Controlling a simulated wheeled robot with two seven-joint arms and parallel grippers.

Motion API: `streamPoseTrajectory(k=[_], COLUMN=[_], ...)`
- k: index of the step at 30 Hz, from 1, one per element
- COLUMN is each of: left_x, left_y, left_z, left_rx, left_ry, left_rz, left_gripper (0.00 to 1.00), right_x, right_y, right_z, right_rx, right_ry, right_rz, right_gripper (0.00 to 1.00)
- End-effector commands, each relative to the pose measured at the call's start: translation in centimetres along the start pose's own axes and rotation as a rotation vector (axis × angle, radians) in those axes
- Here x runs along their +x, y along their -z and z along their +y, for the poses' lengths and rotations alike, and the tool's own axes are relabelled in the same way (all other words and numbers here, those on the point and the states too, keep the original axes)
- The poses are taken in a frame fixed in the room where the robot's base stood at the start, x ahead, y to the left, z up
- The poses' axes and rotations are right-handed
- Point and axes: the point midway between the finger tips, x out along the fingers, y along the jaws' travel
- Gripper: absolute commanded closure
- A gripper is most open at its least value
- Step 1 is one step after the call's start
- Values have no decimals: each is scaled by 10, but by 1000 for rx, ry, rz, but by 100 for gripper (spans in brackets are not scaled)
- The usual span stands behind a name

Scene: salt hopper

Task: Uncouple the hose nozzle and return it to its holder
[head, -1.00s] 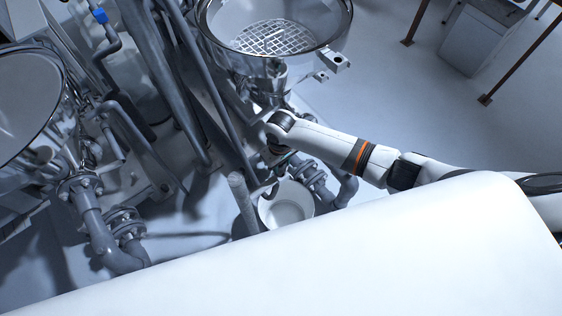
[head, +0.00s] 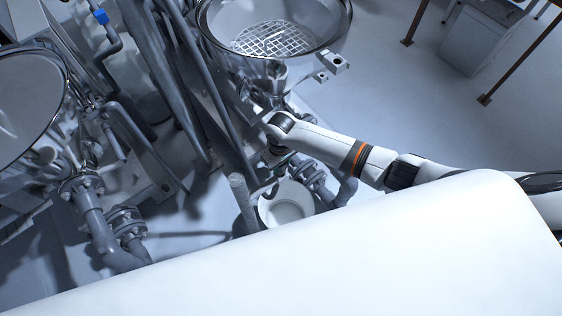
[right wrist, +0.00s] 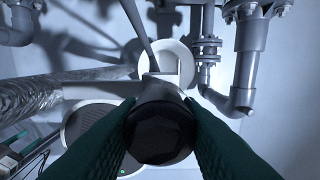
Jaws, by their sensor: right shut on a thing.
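My right arm (head: 330,148) reaches in from the right in the head view, and its gripper (head: 277,157) points down below the hopper, mostly hidden by the wrist. In the right wrist view the two dark green fingers of my right gripper (right wrist: 160,103) are shut on the nozzle (right wrist: 161,137), a dark, round-ended thing seen end-on. Whether the nozzle is coupled to anything cannot be told. A ribbed grey hose (right wrist: 28,98) runs in from the left in the right wrist view. I cannot make out the holder for certain. My left gripper is out of view.
A shiny hopper with a grate (head: 272,40) stands just above the gripper. A white round vessel (head: 288,212) and an upright post (head: 243,205) are below it. Grey flanged pipes (head: 318,180) stand close to the right, others (head: 105,240) at left. Open floor (head: 440,110) lies right.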

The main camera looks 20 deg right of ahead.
Motion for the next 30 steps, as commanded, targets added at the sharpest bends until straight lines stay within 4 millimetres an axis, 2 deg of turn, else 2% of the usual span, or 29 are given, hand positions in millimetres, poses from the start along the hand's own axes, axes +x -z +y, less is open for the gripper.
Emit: streamPoseTrajectory(k=[30], left_x=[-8], left_y=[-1], left_z=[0], left_rx=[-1], left_ry=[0], left_rz=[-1], left_gripper=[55], right_x=[0], right_y=[0], right_z=[1], right_rx=[1], right_ry=[-1], right_rz=[-1], right_gripper=[100])
